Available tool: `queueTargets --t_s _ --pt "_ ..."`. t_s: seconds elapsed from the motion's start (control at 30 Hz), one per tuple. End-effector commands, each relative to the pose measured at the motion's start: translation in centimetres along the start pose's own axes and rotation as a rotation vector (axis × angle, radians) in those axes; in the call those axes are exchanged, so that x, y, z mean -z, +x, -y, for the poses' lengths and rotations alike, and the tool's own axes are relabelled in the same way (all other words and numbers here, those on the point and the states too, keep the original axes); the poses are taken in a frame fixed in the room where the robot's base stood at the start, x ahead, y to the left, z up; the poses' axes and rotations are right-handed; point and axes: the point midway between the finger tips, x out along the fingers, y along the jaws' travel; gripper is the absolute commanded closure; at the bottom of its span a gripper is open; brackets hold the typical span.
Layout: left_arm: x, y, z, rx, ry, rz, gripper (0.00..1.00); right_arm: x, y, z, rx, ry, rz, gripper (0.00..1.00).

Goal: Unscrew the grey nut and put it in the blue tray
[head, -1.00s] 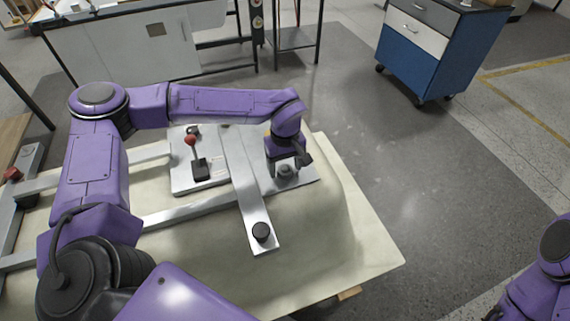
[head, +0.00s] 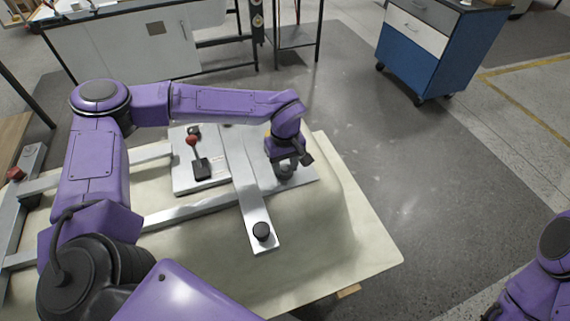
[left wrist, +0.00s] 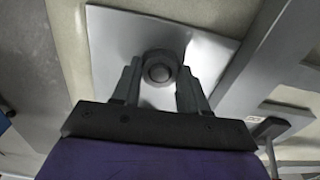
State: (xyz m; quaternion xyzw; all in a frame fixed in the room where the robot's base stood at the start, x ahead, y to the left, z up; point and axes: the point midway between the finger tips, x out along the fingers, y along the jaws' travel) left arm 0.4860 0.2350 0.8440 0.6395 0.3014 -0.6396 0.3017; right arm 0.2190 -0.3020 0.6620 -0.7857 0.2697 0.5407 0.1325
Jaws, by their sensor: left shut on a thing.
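The grey nut (left wrist: 158,68) shows as a round piece on a bright metal plate (left wrist: 110,35) in the left wrist view. In the head view the nut (head: 286,170) is partly hidden under my left gripper (head: 288,162). That gripper points down at the plate's right part. In the left wrist view its two fingers (left wrist: 158,85) stand on either side of the nut, shut on it. My right gripper is not in view; only part of my right arm shows at the lower right. I see no blue tray in these frames.
A red-knobbed toggle clamp (head: 199,165) stands farther left on the plate. A blue drawer cabinet (head: 425,60) stands on the floor behind.

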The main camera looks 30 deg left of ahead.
Motion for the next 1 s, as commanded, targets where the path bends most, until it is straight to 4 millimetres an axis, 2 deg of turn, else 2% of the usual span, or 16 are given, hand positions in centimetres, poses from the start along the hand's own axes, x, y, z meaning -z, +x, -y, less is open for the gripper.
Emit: queueTargets --t_s 0.4,0.5,0.6,0.77,0.8,0.87,0.9,1.0 --pt "0.02 0.04 0.02 0.000 -0.882 -0.001 0.87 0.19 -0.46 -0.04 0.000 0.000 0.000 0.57" --pt "0.02 0.04 -0.01 -0.001 -1.046 -0.001 0.87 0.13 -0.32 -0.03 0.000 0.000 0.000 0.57" --pt "0.00 0.01 0.00 0.000 -1.112 0.000 0.87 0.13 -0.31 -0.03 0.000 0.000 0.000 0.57" --pt "-0.01 0.01 0.02 0.000 -1.115 0.000 0.87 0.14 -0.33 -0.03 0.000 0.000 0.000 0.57" --pt "-0.01 0.01 0.01 0.000 -1.114 0.000 0.50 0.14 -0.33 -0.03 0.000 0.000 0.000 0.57" --pt "-0.01 0.01 0.02 0.000 -1.114 0.000 0.31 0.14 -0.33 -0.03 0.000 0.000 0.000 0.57" --pt "-0.01 0.01 0.02 0.000 -1.113 0.000 0.27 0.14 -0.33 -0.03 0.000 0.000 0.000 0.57" --pt "-0.01 0.00 0.01 0.000 -1.113 0.000 0.27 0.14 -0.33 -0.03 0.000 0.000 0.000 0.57"
